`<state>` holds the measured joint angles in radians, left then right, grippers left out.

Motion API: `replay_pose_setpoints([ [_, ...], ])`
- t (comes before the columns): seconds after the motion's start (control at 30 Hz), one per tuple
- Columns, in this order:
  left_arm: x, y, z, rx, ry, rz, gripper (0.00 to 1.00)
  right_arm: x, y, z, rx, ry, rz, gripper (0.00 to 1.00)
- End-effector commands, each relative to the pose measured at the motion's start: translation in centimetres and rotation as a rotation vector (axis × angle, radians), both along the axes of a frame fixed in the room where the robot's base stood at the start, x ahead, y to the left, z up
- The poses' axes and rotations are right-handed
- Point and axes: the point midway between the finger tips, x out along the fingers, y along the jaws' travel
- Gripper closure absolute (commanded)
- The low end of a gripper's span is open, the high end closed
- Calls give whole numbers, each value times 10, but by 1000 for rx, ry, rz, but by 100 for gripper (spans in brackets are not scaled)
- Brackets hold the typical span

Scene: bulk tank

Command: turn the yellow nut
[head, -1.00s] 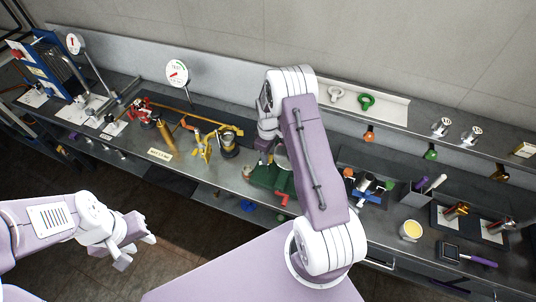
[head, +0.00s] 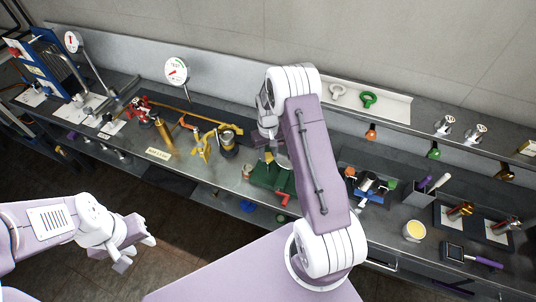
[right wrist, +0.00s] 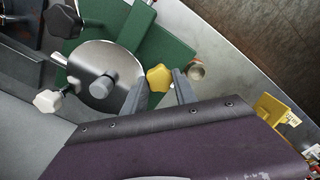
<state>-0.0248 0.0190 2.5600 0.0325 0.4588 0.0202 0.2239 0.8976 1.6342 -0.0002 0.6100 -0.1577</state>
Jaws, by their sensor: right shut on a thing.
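The yellow nut (right wrist: 159,77) is a small lobed knob beside a round steel lid (right wrist: 105,78) on a green base (right wrist: 172,48) in the right wrist view. My right gripper (right wrist: 160,90) has one finger on each side of the nut and is shut on it. A black knob (right wrist: 63,21) and a white knob (right wrist: 48,101) sit around the lid. In the head view the green base (head: 272,178) shows below my right wrist, and my arm hides part of it. My left gripper (head: 136,252) is open and empty, in front of the bench.
Yellow tools (head: 205,140) and a red fitting (head: 138,108) stand left on the bench. A blue fixture (head: 370,186), a tool holder (head: 420,194) and a cup (head: 413,231) stand to the right. A dial gauge (head: 176,70) stands behind.

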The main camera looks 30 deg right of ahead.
Motion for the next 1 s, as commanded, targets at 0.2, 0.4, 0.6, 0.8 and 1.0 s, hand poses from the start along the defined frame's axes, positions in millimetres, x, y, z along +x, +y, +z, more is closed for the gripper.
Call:
replay_pose_setpoints([
  [0.2,0,0,-6,0,0,0,64,0,0,0,0,-1,-204,100],
  [0.4,0,0,-10,0,0,0,64,0,0,0,-1,-1,-394,100],
  [0.6,0,0,-13,0,0,0,64,0,0,0,-1,-1,-584,100],
  [0.8,0,0,-15,0,0,0,64,0,0,0,-1,-1,-774,100],
  [1.0,0,0,-18,0,0,0,64,0,0,0,-1,-1,-964,100],
])
